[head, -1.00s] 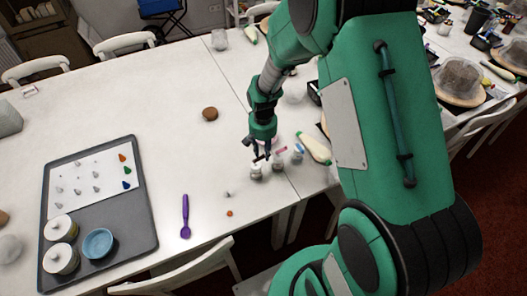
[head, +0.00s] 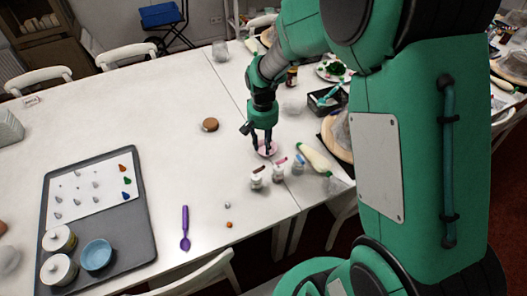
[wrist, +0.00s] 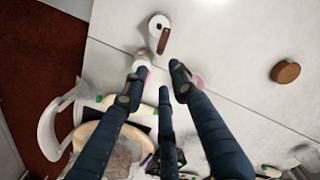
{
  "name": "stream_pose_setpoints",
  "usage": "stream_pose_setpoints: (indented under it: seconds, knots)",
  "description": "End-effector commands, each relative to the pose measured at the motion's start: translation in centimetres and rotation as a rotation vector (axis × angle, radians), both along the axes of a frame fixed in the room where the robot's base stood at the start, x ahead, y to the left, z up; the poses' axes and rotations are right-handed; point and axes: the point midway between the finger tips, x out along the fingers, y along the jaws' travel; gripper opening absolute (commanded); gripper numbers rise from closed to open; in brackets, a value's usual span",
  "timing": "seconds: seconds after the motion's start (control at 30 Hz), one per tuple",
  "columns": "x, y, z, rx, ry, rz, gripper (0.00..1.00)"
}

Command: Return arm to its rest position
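My gripper (head: 264,150) hangs fingers-down above the white table (head: 150,110), in front of a small pink dish (head: 271,147). In the wrist view its dark blue fingers (wrist: 156,85) are spread, with nothing held between them. Just nearer in the head view stand small white bottles: one with a brown top (head: 256,179), one with a pinkish top (head: 278,174), and one bluish bottle (head: 298,165). The brown-topped bottle also shows in the wrist view (wrist: 158,24), apart from the fingers. My fingers partly hide the dish.
A grey tray (head: 140,232) with a white sheet, two lidded pots and a blue bowl (head: 97,254) lies at the left. A purple spoon (head: 185,228) and a brown disc (head: 210,125) lie mid-table. A white piping bag (head: 314,158) and a black box (head: 326,99) are at the right.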

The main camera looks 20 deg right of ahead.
Motion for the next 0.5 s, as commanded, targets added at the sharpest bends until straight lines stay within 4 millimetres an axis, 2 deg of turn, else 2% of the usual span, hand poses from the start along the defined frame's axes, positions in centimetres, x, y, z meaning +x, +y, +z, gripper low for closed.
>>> stream_pose_setpoints:
  seconds: [0.2,0.5]
  knots:
    - [-0.04,0.03,1.12,0.000,0.001,0.000,0.27]
    - [-0.05,0.02,1.20,0.000,0.001,0.000,0.27]
